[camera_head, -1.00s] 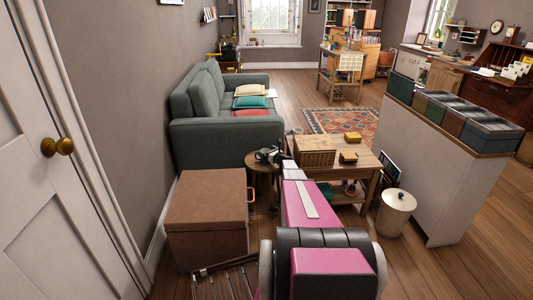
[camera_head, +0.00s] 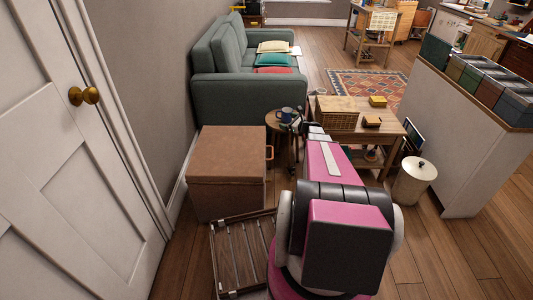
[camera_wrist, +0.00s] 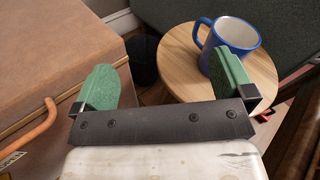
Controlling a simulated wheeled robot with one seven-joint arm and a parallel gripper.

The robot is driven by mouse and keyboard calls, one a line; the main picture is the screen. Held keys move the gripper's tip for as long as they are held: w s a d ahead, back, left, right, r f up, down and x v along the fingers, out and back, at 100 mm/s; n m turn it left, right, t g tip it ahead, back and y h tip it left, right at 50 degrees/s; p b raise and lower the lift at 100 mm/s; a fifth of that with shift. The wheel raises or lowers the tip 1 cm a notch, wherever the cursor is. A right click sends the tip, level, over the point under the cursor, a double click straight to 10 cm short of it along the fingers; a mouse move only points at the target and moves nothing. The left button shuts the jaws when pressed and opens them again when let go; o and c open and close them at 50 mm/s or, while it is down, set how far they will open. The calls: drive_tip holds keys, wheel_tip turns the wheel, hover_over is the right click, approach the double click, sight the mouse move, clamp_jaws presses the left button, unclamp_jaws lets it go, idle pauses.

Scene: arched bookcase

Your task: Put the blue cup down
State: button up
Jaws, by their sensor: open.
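The blue cup (camera_head: 287,114), white inside, stands upright on a small round wooden side table (camera_head: 273,121). In the wrist view the cup (camera_wrist: 236,36) is at the upper right, on the tabletop (camera_wrist: 180,68), with its handle to the left. My gripper (camera_wrist: 166,78) is open, its two green fingers wide apart with nothing between them. The right finger overlaps the lower left part of the cup in the picture; I cannot tell if they touch. In the head view my gripper (camera_head: 306,127) is just right of the cup, small and partly hidden by my arm.
A brown lidded box (camera_head: 228,165) stands left of the side table. A green sofa (camera_head: 250,90) is behind. A wooden coffee table (camera_head: 375,132) with a wicker basket (camera_head: 337,112) is at the right. A slatted rack (camera_head: 240,255) lies near my base.

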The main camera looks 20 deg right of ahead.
drive_tip(key=s+a+r+n+g, duration=0.1)
drive_tip(key=s+a+n+g, duration=0.2)
drive_tip(key=s+a+n, duration=0.2)
drive_tip(key=s+a+r+n+g, duration=0.1)
drive_tip(key=s+a+n+g, duration=0.2)
drive_tip(key=s+a+n, duration=0.2)
drive_tip(key=s+a+r+n+g, duration=0.1)
drive_tip(key=s+a+n+g, duration=0.3)
drive_tip(key=s+a, duration=0.5)
drive_tip(key=shift+s+a+r+n+h, duration=0.1)
drive_tip(key=shift+a+n+h, duration=0.1)
drive_tip(key=shift+a+n, duration=0.5)
drive_tip(key=shift+s+a+r+n+h, duration=0.1)
drive_tip(key=shift+a+n+h, duration=0.15)
drive_tip(key=shift+a, duration=0.85)
drive_tip(key=s+a+n, duration=0.1)
drive_tip(key=s, duration=0.1)
drive_tip(key=s+n+g+h, duration=0.1)
drive_tip(key=s+n, duration=0.1)
drive_tip(key=s+a+r+n+g+h, duration=0.1)
drive_tip(key=s, duration=0.2)
drive_tip(key=shift+s+a+n+h, duration=0.1)
drive_tip(key=shift+a+n+h, duration=0.15)
drive_tip(key=shift+a, duration=0.1)
drive_tip(key=s+r+n+g+h, duration=0.2)
drive_tip(key=s+n+h, duration=0.3)
drive_tip(key=s, duration=0.4)
drive_tip(key=shift+s+r+n, duration=0.4)
drive_tip(key=shift+r+n, duration=0.3)
drive_tip(key=shift+n, duration=0.1)
